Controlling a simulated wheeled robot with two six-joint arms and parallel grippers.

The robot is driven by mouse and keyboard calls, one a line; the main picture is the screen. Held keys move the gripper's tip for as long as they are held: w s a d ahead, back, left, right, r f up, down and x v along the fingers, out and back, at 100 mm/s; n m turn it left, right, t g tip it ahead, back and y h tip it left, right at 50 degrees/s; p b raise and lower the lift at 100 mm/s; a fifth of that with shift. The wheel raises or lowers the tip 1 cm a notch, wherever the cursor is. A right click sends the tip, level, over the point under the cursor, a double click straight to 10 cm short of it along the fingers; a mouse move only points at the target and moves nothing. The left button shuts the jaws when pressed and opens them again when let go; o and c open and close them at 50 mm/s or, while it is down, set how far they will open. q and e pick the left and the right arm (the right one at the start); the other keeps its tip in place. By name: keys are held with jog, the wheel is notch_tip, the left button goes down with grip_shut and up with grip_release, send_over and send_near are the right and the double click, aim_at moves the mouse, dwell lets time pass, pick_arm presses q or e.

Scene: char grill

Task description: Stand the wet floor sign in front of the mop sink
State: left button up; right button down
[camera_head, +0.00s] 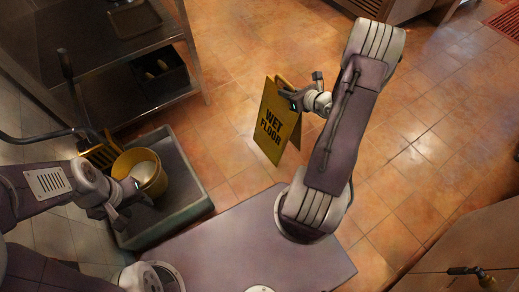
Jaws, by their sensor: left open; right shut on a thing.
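The yellow wet floor sign (270,126) is an A-frame with its two panels spread and black "WET FLOOR" lettering. It is upright over the tiles, to the right of the mop sink; I cannot tell whether its feet touch the floor. My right gripper (291,97) is shut on the sign near its top right edge. The mop sink (193,207) is a low grey-green basin at the left, with a yellow bucket (147,167) in it. My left gripper (133,192) is open and empty, beside the bucket and above the basin.
A metal shelf unit (158,98) with a tray and a dark bin stands behind the sink. Orange floor tiles (225,120) between sink and sign are clear. A wooden counter (460,235) is at the lower right. A red floor grate (507,20) lies at the top right.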

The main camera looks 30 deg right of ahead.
jog(key=shift+s+d+f+m, duration=0.3)
jog(key=shift+s+d, duration=0.25)
jog(key=shift+d, duration=0.2)
jog(key=w+a+f+b, duration=0.2)
jog(key=w+f+b, duration=0.1)
jog(key=w+a+f+b, duration=0.2)
jog(key=w+f+b, duration=0.1)
jog(key=f, duration=0.1)
jog(key=w+a+f+b, duration=0.3)
jog(key=f, duration=0.1)
jog(key=shift+w+f, duration=0.15)
jog(key=shift+w, duration=0.1)
jog(key=c, duration=1.4)
grip_release()
